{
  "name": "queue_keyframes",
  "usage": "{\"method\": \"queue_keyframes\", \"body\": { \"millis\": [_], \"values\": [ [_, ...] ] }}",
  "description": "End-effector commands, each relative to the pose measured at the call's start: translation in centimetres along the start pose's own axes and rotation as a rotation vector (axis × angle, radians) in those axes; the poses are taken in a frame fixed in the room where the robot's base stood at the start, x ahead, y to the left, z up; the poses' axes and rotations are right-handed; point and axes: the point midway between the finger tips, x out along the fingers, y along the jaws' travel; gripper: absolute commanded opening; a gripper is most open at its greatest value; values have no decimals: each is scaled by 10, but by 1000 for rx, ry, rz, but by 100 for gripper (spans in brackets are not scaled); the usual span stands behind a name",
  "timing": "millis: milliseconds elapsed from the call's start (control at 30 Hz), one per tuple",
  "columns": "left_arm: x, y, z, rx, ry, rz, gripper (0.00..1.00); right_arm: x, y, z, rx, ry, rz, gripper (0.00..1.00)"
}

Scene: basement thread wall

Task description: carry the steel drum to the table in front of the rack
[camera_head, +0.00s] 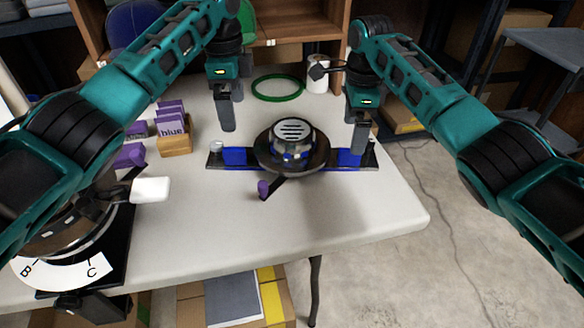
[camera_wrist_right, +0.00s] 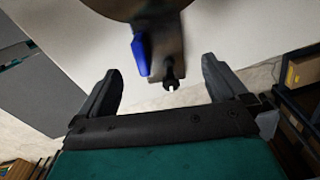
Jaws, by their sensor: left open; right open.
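A round dark metal dish with a ribbed silver top (camera_head: 293,134), which I take for the steel drum, sits on the white table (camera_head: 200,228). My right gripper (camera_head: 359,148) is open at the bar's right end. In the right wrist view, a dark bar end with a blue piece (camera_wrist_right: 141,54) shows between the spread fingers (camera_wrist_right: 163,88); no grip shows.
A green ring (camera_head: 278,88) and a white mug (camera_head: 317,80) stand behind. Purple cards in a wooden holder (camera_head: 175,140) are at left, near a lettered dial (camera_head: 60,272). A purple-tipped lever (camera_head: 264,188) juts forward. The front right tabletop is clear.

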Motion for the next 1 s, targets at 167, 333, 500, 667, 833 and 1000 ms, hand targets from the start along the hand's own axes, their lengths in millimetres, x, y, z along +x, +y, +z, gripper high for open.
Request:
{"method": "queue_keyframes", "body": {
  "millis": [167, 333, 500, 667, 833, 1000],
  "values": [
    [0, 0, 0, 0, 0, 0, 100, -35, 0, 1, 0, -1, -2, 100],
    [0, 0, 0, 0, 0, 0, 100, -52, 0, 0, 0, 1, 0, 100],
    [0, 0, 0, 0, 0, 0, 100, -57, 0, 0, 0, 0, 0, 100],
    [0, 0, 0, 0, 0, 0, 100, -57, 0, 0, 0, 0, 0, 100],
    [0, 0, 0, 0, 0, 0, 100, -56, 0, 0, 0, 0, 0, 100],
    [-12, 0, 0, 0, 0, -1, 100, -69, 0, 0, 0, 0, 0, 100]
  ]
}}
